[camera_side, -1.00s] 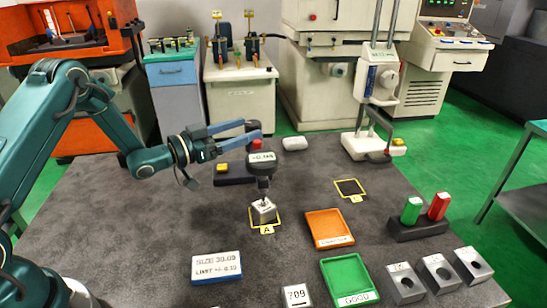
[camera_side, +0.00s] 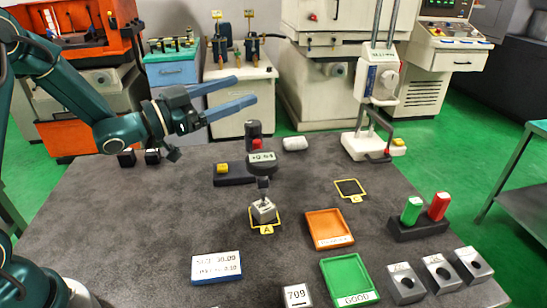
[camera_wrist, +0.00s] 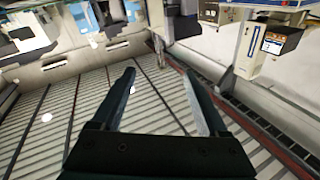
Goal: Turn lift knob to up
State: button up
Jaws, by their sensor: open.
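My gripper (camera_side: 246,89) is open and empty, raised above the back of the grey table in the side view. Its two blue fingers point right, and they also show apart in the wrist view (camera_wrist: 157,72). Below the fingertips stands a short black post with a red patch (camera_side: 254,131), apart from them. In front of it, a dark gauge with a small display (camera_side: 262,159) stands over a metal block (camera_side: 263,211) on the yellow square marked A. I cannot tell for sure which part is the lift knob, or which way it is turned.
A black bar with a yellow button (camera_side: 223,169) lies left of the gauge. A white stand (camera_side: 375,146) is at the back right. An orange tray (camera_side: 328,213), a green tray (camera_side: 327,264) and several metal blocks are in front. The table's left middle is clear.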

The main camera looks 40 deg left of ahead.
jog(key=shift+s+r+n+y, duration=1.2)
jog(key=shift+s+r+y, duration=0.85)
jog(key=shift+r+y, duration=1.25)
jog(key=s+f+n+g, duration=0.2)
jog(key=s+f+g, duration=0.2)
jog(key=s, duration=0.4)
jog(key=s+f+n+g+y, duration=0.1)
jog(key=s+f+n+g, duration=0.1)
jog(key=s+f+g, duration=0.2)
jog(key=s, duration=0.3)
jog(key=shift+s+d+f+g, duration=0.25)
jog(key=shift+s+d+g, duration=0.05)
jog(key=shift+s+d, duration=0.1)
